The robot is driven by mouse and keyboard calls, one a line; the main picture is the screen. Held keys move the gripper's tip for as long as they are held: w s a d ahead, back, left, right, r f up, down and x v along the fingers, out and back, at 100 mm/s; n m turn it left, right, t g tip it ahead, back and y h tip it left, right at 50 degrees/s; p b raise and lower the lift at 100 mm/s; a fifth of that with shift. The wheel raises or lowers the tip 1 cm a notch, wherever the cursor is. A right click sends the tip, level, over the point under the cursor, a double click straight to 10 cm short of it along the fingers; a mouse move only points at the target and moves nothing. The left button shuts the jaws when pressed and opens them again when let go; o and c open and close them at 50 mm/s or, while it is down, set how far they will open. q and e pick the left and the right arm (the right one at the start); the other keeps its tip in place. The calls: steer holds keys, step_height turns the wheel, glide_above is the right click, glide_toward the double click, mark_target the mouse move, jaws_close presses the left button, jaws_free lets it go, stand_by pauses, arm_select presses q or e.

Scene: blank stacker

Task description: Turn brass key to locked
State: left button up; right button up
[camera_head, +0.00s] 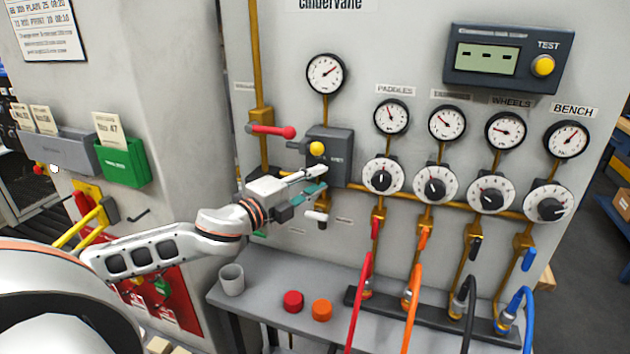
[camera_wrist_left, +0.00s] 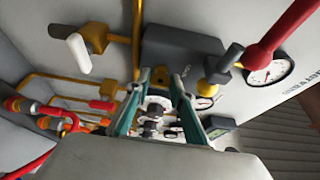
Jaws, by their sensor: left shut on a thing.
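My left gripper (camera_head: 322,180) is at the lower front of a dark grey box (camera_head: 341,146) on the wall panel. In the left wrist view, a small brass piece (camera_wrist_left: 161,76), which looks like the brass key, sits between the fingertips (camera_wrist_left: 156,86) against the box (camera_wrist_left: 180,48). The gripper is shut on it. Its turn angle and any lock marks are too small or hidden to read. In the head view the fingers hide the key. My right gripper is in neither view.
A yellow knob (camera_head: 316,148) on the box and a red lever (camera_head: 271,131) are close above the gripper. A white-handled valve (camera_head: 316,216) is just below. Dials (camera_head: 383,175) and coloured hoses line the right. A shelf (camera_head: 262,296) holds a grey cup (camera_head: 231,279).

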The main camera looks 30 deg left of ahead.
arm_select(q)
steer(key=o, duration=1.1)
steer(key=s+a, duration=0.2)
steer(key=s, duration=0.9)
steer(key=shift+s, duration=0.4)
